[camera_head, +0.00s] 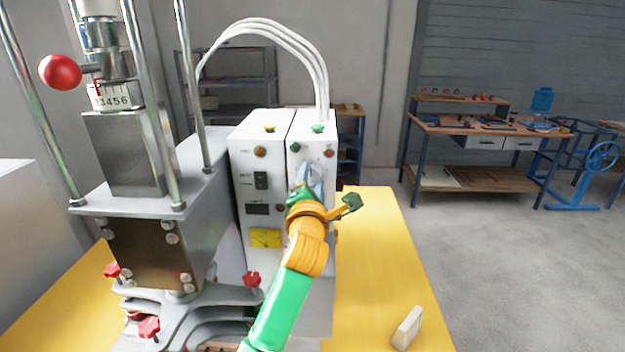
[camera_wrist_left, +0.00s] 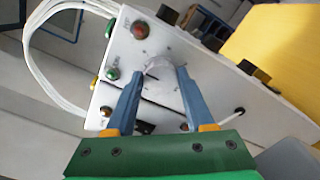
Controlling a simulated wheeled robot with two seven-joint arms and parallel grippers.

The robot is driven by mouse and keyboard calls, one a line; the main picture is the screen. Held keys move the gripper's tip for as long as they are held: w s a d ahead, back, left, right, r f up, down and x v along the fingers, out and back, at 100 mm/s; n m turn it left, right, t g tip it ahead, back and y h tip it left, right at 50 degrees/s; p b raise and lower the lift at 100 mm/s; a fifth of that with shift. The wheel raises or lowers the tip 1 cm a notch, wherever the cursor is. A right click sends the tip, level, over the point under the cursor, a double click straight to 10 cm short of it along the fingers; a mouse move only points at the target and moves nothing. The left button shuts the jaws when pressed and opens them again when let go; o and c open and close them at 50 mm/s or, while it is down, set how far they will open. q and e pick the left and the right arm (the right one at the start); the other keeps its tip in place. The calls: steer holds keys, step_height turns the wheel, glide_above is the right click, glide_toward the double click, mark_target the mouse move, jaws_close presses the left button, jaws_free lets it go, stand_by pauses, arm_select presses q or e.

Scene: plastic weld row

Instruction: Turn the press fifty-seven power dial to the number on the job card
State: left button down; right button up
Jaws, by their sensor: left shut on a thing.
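The power dial (camera_wrist_left: 159,69) is a pale round knob on the front of the white control cabinet (camera_wrist_left: 205,80). In the left wrist view, the two blue fingers of my left gripper (camera_wrist_left: 157,73) are shut on it, one on each side. In the head view my left gripper (camera_head: 312,180) reaches the right-hand white cabinet (camera_head: 297,130), and its green and orange arm hides the dial and much of that front. The dial's number cannot be read. I cannot make out a job card for certain. My right gripper is in neither view.
The grey press (camera_head: 150,250) with steel columns and a red ball handle (camera_head: 60,72) stands at left. White cables (camera_head: 285,30) arch above the cabinets. A pale block (camera_head: 407,328) lies on the yellow table (camera_head: 375,240), whose right side is mostly clear. A workbench (camera_head: 480,125) stands behind.

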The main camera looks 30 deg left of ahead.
arm_select(q)
steer(key=shift+f, duration=0.1)
steer(key=c, duration=0.6)
jaws_free()
steer(key=o, duration=0.3)
steer(key=shift+a, duration=0.1)
steer(key=shift+w+a, duration=0.1)
steer(key=shift+a, duration=0.05)
steer(key=shift+s+d, duration=0.25)
steer(key=b+v, duration=0.2)
steer(key=v, duration=0.4)
steer(key=shift+s, duration=0.25)
steer(key=shift+f, duration=0.1)
